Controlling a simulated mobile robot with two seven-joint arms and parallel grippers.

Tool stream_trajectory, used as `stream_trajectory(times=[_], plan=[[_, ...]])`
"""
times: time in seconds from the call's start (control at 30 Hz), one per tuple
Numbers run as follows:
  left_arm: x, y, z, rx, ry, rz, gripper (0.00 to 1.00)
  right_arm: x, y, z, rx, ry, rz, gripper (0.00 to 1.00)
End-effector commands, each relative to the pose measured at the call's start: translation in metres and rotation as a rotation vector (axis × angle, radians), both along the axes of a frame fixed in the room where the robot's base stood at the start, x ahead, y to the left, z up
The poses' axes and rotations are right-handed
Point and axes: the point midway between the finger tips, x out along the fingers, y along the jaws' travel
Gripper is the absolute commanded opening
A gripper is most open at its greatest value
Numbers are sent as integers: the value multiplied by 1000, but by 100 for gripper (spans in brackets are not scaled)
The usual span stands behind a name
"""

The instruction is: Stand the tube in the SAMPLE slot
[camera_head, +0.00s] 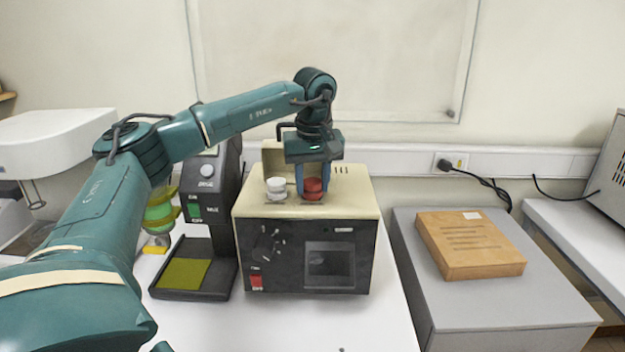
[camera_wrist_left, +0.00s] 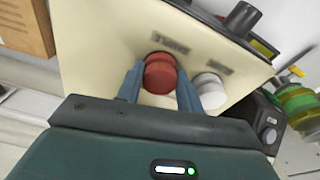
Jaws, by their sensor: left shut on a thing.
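The tube's red cap (camera_head: 313,187) shows at the top of the cream and black tester (camera_head: 306,211), at the right of its two top positions. The red cap also shows in the left wrist view (camera_wrist_left: 160,75), between two blue fingers. My left gripper (camera_head: 313,178) points down over the tester and is shut on the red-capped tube. The tube's body below the cap is hidden, in or behind the tester's top. A white-capped tube (camera_head: 276,188) stands just left of it and shows in the left wrist view (camera_wrist_left: 209,90).
A wooden box (camera_head: 468,245) lies on a grey cabinet at right. The white table right of the tester is narrow but clear.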

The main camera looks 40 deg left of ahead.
Motion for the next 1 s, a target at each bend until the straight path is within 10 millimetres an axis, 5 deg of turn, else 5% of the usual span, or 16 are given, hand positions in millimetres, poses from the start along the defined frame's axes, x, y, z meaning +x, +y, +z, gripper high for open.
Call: stream_trajectory(times=[0.07,0.1,0.33,0.7,1.0], plan=[[0,0,-3,1,1,0,1,0,0,0,1,-2,-1,36],[0,0,-3,0,0,0,39,1,0,1,2,-3,0,36],[0,0,-2,1,1,0,58,1,1,2,3,-5,0,36],[0,-1,6,0,-1,0,58,2,1,1,3,-6,0,36],[-4,-7,66,0,-5,-1,58,5,2,0,13,-21,-5,36]])
